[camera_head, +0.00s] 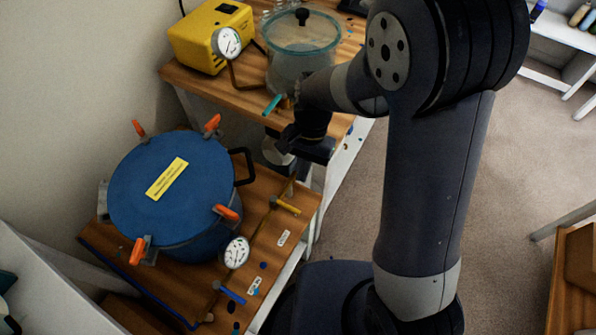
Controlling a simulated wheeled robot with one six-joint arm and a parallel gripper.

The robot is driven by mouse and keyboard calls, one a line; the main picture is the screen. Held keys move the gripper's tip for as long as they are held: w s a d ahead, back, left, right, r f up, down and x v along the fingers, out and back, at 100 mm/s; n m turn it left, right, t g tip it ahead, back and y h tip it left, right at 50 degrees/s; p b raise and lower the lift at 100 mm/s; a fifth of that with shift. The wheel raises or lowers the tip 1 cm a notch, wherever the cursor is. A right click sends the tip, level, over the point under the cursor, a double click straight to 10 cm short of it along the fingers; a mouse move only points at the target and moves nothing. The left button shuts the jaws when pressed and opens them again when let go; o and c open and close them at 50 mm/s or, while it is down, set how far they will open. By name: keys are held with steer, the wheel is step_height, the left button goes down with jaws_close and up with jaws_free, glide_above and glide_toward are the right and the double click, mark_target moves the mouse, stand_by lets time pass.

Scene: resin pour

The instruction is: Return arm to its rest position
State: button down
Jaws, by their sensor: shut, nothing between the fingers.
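My arm rises from the lower right of the picture, bends at the top, and reaches back left. My gripper (303,150) points down near the front edge of the wooden bench, between the glass chamber and the blue pot. Its fingers are shut with nothing held; they are dark and small in this view. The blue pressure pot (150,205) with a yellow label and orange clamps stands to the left of my gripper, apart from it. The clear glass chamber (290,70) with its lid stands behind my gripper, partly hidden by my arm.
A yellow pump box (212,35) with a gauge stands at the back left. A yellow-handled valve (286,205) and a blue-handled valve (230,293) lie along the lower bench's right edge. Carpet (510,160) is open on the right. A white shelf (565,30) holds bottles.

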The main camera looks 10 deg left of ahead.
steer(key=shift+w+d+r, duration=0.1)
steer(key=shift+w+r, duration=0.05)
steer(key=shift+r, duration=0.25)
steer(key=shift+f, duration=0.2)
steer(key=b+x, duration=0.8)
steer(key=x, duration=0.1)
steer(key=shift+a+f, duration=0.2)
steer(key=shift+f, duration=0.15)
